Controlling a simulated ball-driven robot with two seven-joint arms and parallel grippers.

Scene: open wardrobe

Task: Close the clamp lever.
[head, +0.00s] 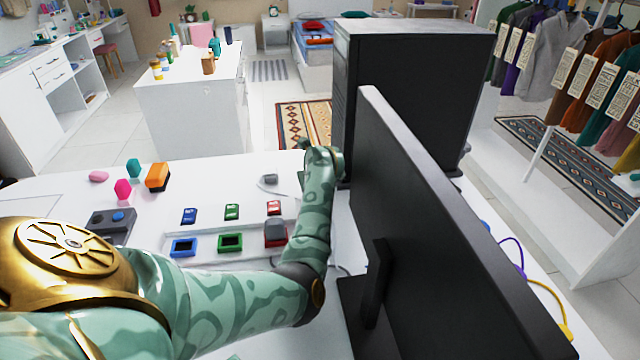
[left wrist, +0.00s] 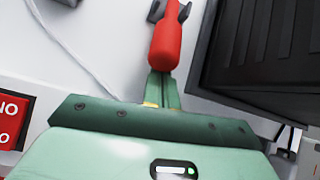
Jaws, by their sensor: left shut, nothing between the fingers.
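The clamp lever's red handle (left wrist: 166,42) shows at the top middle of the left wrist view, between two dark grey bracket pieces. My left gripper (left wrist: 162,90) is shut and empty. Its fingers point at the near end of the red handle and overlap it in the picture; I cannot tell whether they touch. In the head view, my left gripper (head: 304,145) is at the far edge of the white desk, beside the black tower. I cannot make out the clamp lever there; my arm seems to cover it. My right gripper is in neither view.
The black computer tower (head: 415,90) and monitor (head: 430,215) stand close to the right of my left arm. The desk (head: 60,185) holds a grey mouse (head: 269,180), several small coloured boxes and an orange block (head: 157,176). A thin cable (left wrist: 75,45) runs left of the lever.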

